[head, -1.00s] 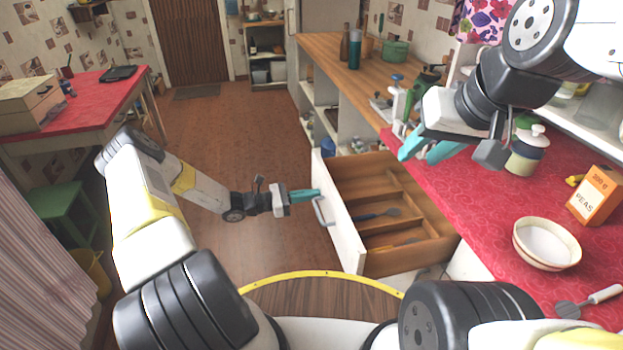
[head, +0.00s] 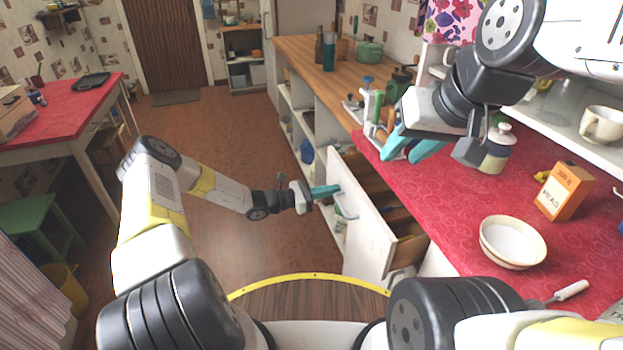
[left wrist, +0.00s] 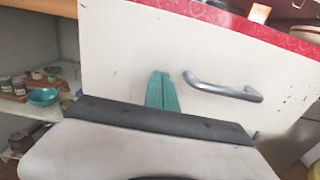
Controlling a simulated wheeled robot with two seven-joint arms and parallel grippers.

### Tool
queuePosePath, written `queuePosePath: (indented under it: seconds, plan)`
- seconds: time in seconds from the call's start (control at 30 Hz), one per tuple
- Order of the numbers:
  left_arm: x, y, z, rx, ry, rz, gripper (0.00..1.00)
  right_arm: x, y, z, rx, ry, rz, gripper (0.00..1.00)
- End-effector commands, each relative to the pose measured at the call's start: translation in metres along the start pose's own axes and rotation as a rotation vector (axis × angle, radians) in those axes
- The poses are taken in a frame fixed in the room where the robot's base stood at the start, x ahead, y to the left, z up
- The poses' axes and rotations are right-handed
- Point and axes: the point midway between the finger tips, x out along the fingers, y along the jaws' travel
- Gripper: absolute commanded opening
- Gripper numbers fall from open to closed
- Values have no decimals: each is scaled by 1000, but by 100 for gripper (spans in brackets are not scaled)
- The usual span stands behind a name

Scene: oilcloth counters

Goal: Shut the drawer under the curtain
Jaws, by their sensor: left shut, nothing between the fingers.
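My right gripper (head: 410,150) is open and empty above the red counter. A floral curtain (head: 448,20) hangs above the counter.
On the red counter (head: 450,215) stand a white bowl (head: 512,242), an orange peas box (head: 564,191) and a jar (head: 497,150). A wooden counter (head: 310,62) with open shelves lies beyond. The floor left of the drawer is clear.

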Motion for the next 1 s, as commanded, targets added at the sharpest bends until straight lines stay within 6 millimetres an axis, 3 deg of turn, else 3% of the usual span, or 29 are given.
queuePosePath:
  seconds: [0.03, 0.2, 0.43, 0.7, 1.0]
  plan:
    - [16, -2, 0, 0, -3, -4, 0, 0, 0, 0, 0, 0, 0, 36]
    - [57, -2, 0, 0, -2, -3, 0, 0, 0, 0, 0, 0, 0, 36]
    - [97, -1, 0, 1, -1, -2, 0, 0, 0, 0, 0, 0, 0, 36]
    - [118, 0, 0, 0, -1, -1, 0, 0, 0, 0, 0, 0, 0, 36]
    - [123, 0, 1, 1, 0, 1, 0, 0, 0, 0, 0, 0, 0, 36]
